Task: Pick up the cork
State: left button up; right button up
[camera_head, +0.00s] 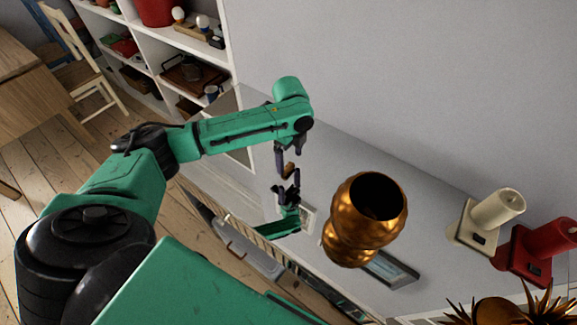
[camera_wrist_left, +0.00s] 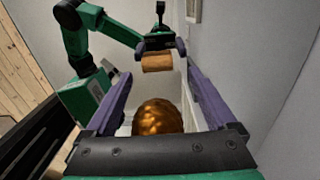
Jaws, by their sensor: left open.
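The cork (camera_head: 288,170) is a small brown cylinder, seen in the head view above the shelf top between my two grippers.
A copper vase (camera_head: 340,240) stands right of the grippers, close by. A cream candle holder (camera_head: 478,225) and a red one (camera_head: 535,250) stand farther right. A grey wall (camera_head: 400,80) runs behind. A white shelf unit (camera_head: 150,50) stands at the back left.

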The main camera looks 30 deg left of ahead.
aim_at(289, 167)
pick_arm(q)
jog(key=f, duration=0.3)
jog(key=shift+s+f, duration=0.1)
jog(key=shift+s, duration=0.1)
jog(key=c, duration=1.4)
